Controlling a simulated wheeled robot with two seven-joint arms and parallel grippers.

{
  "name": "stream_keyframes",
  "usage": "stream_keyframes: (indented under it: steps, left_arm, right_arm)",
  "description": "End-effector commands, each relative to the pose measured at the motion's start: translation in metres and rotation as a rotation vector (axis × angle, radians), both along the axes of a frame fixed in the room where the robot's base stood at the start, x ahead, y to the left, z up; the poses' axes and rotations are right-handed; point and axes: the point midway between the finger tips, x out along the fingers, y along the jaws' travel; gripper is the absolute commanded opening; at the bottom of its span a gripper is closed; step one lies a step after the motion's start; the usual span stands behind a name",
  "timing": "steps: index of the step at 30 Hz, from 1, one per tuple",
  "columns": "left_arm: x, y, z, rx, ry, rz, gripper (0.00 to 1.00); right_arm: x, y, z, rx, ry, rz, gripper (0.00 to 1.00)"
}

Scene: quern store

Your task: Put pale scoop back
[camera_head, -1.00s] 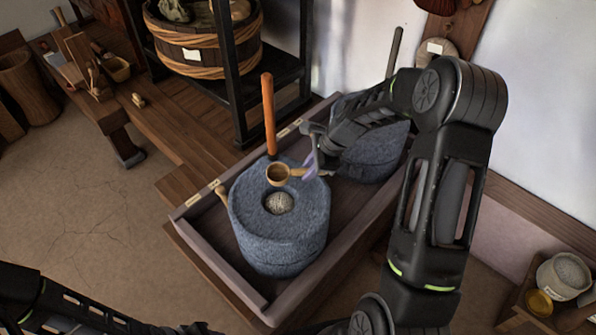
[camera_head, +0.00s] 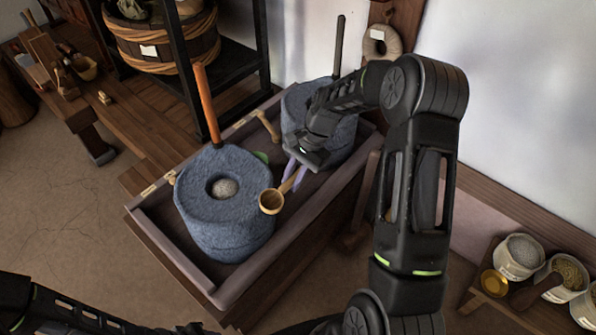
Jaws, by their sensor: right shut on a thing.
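The pale scoop (camera_head: 271,202) is a small wooden cup with a short handle. My right gripper (camera_head: 295,172) is shut on its handle and holds it at the right side of the near blue-grey quern (camera_head: 222,230), with the bowl facing up. The near quern has an upright orange handle (camera_head: 206,103) and pale grain in its central hole (camera_head: 223,188). A second quern (camera_head: 300,108) stands behind, partly hidden by my right wrist. My left arm runs along the bottom left edge, and its gripper is not visible.
Both querns sit in a long wooden trough (camera_head: 203,284) with raised walls. At lower right a low stand carries several pots, including a grey-filled pot (camera_head: 520,257), and a dark scoop (camera_head: 536,290). A bench (camera_head: 130,130) and a black rack (camera_head: 195,60) stand at left.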

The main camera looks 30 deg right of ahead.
Motion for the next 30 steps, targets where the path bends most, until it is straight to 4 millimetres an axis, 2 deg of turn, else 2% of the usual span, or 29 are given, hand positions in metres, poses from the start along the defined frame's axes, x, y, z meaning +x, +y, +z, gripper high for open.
stream_keyframes:
  steps: [5, 9, 12, 15, 18, 30]
  left_arm:
    - [0.000, 0.000, 0.000, 0.000, 0.001, -0.001, 0.36]
    - [0.000, 0.000, 0.000, 0.000, 0.000, -0.001, 0.36]
    - [0.000, 0.000, 0.000, 0.000, 0.001, -0.001, 0.36]
    - [0.000, 0.000, 0.000, 0.000, 0.001, -0.001, 0.36]
    - [0.000, 0.000, 0.000, 0.000, 0.001, -0.001, 0.36]
    - [0.000, 0.000, 0.000, 0.000, 0.001, -0.001, 0.36]
  right_arm:
    - [-0.010, 0.027, -0.004, 0.005, 0.004, 0.433, 0.00]
    - [-0.016, 0.058, -0.008, 0.018, 0.014, 0.840, 0.00]
    - [-0.017, 0.083, -0.013, 0.022, 0.022, 1.047, 0.00]
    - [-0.018, 0.097, -0.016, 0.021, 0.024, 1.132, 0.00]
    - [-0.018, 0.102, -0.017, 0.021, 0.024, 1.164, 0.00]
    - [-0.017, 0.102, -0.017, 0.021, 0.023, 1.161, 0.00]
